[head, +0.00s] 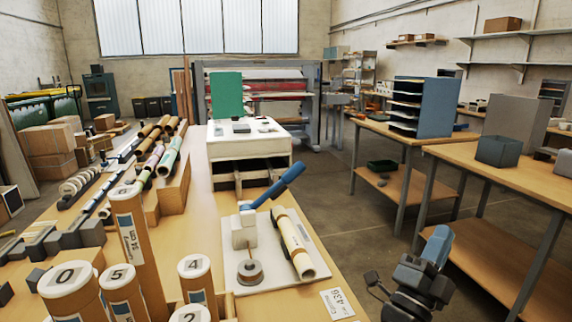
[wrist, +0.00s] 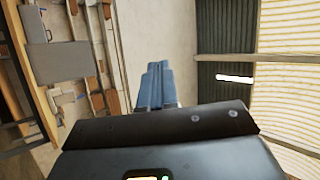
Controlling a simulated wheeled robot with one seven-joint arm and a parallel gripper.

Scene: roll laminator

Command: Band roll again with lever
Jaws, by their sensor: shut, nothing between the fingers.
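A cream roll (head: 293,244) lies on a white base plate (head: 283,270) on the wooden table, apart from my gripper. To its left on the plate stands a white block (head: 243,230) with a blue lever (head: 274,188) that slants up to the right. My gripper (head: 437,246) is at the lower right in the head view, off the table's right side. Its blue fingers (wrist: 156,86) are together and empty in the wrist view, facing walls and shelves.
Numbered upright tubes (head: 128,240) stand at the table's front left. Several rolls (head: 160,150) lie on racks behind them. A white box (head: 249,143) with a green panel is further back. A second workbench (head: 500,165) stands at the right, with open floor (head: 345,225) between.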

